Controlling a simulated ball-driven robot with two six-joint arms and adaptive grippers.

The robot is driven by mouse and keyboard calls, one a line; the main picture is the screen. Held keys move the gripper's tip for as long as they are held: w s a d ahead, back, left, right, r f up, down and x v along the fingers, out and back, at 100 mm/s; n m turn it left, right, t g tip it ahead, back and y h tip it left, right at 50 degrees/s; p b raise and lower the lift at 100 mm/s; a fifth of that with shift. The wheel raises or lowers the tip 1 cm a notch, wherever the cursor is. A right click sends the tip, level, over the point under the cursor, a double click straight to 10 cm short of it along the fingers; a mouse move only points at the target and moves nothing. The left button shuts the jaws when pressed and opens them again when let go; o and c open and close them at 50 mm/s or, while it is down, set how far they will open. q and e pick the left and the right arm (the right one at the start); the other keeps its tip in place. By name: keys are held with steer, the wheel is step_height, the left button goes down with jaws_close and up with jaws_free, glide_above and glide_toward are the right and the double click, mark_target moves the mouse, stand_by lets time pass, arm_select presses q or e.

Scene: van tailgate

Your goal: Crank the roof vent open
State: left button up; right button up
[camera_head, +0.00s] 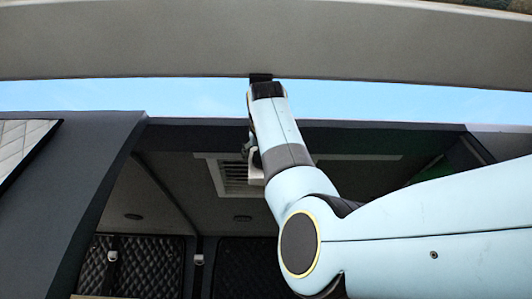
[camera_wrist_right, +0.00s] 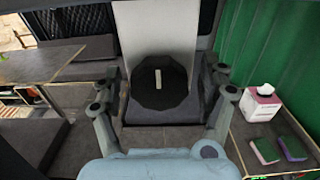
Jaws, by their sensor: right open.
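The roof vent (camera_head: 238,175) is a pale slatted panel on the van ceiling in the head view, partly hidden by my raised right arm. Its crank cannot be made out there. My right gripper (camera_wrist_right: 166,80) is open in the right wrist view, its fingers wide apart and nothing gripped. Between them in the picture shows a dark many-sided disc (camera_wrist_right: 148,95) with a pale strip across its middle, before a white panel (camera_wrist_right: 145,30). I cannot tell whether this disc is the crank knob or how far away it is. My left gripper is not in view.
The raised tailgate (camera_head: 150,40) spans the top of the head view. Quilted dark panels (camera_head: 140,268) line the van's rear. In the wrist view, a tissue box (camera_wrist_right: 260,105) stands on the right counter, with sponges (camera_wrist_right: 265,150) near it. A table (camera_wrist_right: 35,62) is at left.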

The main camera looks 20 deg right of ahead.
steer(key=c, duration=1.1)
steer(key=shift+c, duration=0.2)
